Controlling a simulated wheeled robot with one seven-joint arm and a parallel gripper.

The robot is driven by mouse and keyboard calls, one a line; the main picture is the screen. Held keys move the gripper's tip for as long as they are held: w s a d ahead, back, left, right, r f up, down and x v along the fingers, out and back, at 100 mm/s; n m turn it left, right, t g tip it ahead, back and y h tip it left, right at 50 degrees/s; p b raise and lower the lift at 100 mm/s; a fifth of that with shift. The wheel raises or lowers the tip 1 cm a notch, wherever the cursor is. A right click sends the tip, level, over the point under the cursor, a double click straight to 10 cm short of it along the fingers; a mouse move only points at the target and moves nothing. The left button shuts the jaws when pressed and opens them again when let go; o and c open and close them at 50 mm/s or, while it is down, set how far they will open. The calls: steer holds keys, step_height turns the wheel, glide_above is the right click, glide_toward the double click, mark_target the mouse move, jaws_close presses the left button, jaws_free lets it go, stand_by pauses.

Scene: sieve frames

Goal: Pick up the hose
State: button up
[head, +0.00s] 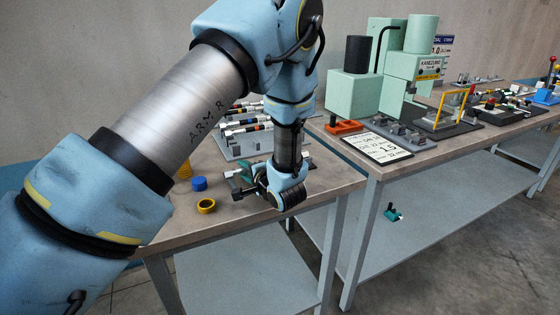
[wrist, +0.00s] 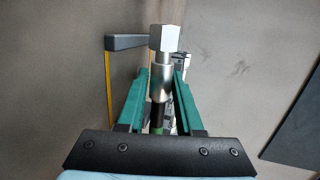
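In the wrist view, a hose end (wrist: 161,82) with a silver hex nut and a smooth metal collar stands between my gripper's (wrist: 162,78) two green fingers. Below the collar a dark, partly green part runs down between the fingers toward the palm. The fingers are spread on both sides of the hose, with narrow gaps showing, so they do not look clamped on it. In the head view, my gripper (head: 246,174) is low over the front of the left table, and the wrist hides most of what is there.
A rack of several hoses (head: 248,127) stands behind my gripper on the left table (head: 178,232). A pale green press (head: 357,92) stands on the right table.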

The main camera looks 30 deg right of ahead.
jaws_close()
stand_by(1.2)
